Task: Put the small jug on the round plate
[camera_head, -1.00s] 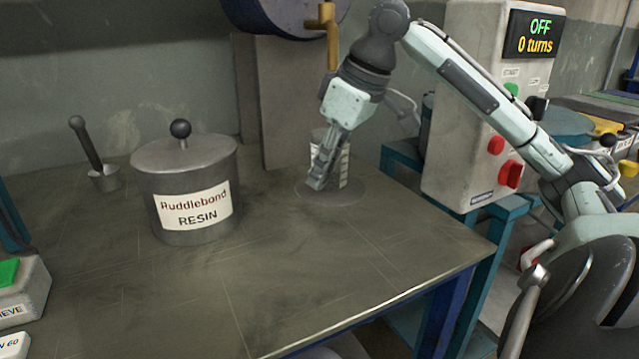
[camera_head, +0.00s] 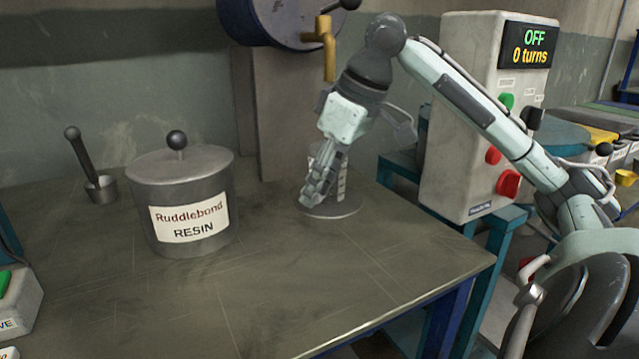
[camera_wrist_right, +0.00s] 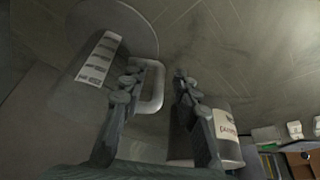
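The small jug (camera_head: 341,184) is a clear cylinder with a white scale strip. It stands upright on the round plate (camera_head: 345,211), a thin grey disc on the bench below the brass tap. My right gripper (camera_head: 311,188) is at the jug's near left side and partly hides it. In the right wrist view the jug (camera_wrist_right: 88,66) and the plate (camera_wrist_right: 36,38) are at upper left. The jug's handle (camera_wrist_right: 153,92) lies between the spread fingers of my right gripper (camera_wrist_right: 157,72), with a gap to the right finger. My left gripper is not in view.
A lidded resin pot (camera_head: 184,205) stands left of the jug, and a mortar with pestle (camera_head: 100,188) farther left. A brass tap (camera_head: 328,45) hangs above from a drum. A control box (camera_head: 488,120) reading OFF stands to the right. The front of the bench (camera_head: 300,275) is clear.

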